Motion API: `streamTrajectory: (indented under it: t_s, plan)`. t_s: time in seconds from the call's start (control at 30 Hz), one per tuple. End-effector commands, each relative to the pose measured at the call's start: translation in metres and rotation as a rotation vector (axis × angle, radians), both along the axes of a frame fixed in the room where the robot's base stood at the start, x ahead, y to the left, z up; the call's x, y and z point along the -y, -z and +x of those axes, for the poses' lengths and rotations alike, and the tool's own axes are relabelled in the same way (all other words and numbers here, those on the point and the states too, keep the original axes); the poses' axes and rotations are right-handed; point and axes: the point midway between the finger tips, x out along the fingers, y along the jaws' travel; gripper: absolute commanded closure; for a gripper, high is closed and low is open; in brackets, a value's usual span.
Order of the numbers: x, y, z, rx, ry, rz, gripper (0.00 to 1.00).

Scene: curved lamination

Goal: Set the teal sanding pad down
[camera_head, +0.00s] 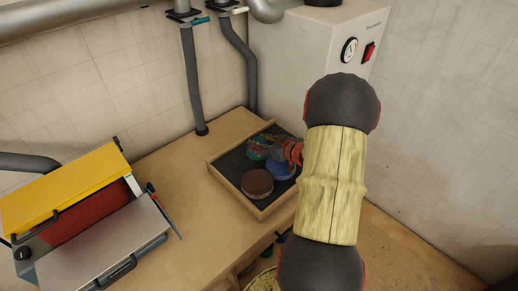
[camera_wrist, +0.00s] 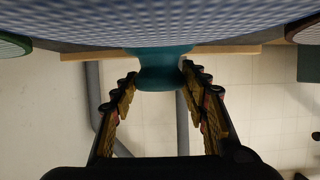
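The teal sanding pad shows in the wrist view as a teal knob (camera_wrist: 160,68) that seems joined to a broad blue meshed disc (camera_wrist: 160,20) across the top. My gripper (camera_wrist: 160,75) has its fingertips on either side of the knob, seemingly touching it. In the head view my gripper (camera_head: 292,152) is low over the right part of the dark-lined wooden tray (camera_head: 231,186), and a blue disc (camera_head: 281,172) shows just below it. I cannot tell whether the disc touches the tray floor. My arm hides the tray's right side.
A brown disc (camera_head: 257,182) and a green disc (camera_head: 257,151) lie in the tray, close to the blue one. A yellow-lidded machine (camera_head: 60,185) stands on the bench at left. A white cabinet (camera_head: 300,60) is behind. Bare bench (camera_head: 185,185) lies left of the tray.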

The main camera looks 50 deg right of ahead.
Motion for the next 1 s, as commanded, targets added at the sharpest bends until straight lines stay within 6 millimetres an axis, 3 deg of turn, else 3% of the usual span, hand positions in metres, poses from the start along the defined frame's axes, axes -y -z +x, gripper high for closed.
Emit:
streamTrajectory:
  t_s: [0.6, 1.0]
  plan:
    - [0.0, 0.0, 0.0, 0.0, 0.0, 0.0, 0.92]
    - [0.0, -0.015, 0.0, 0.001, 0.0, -0.001, 0.92]
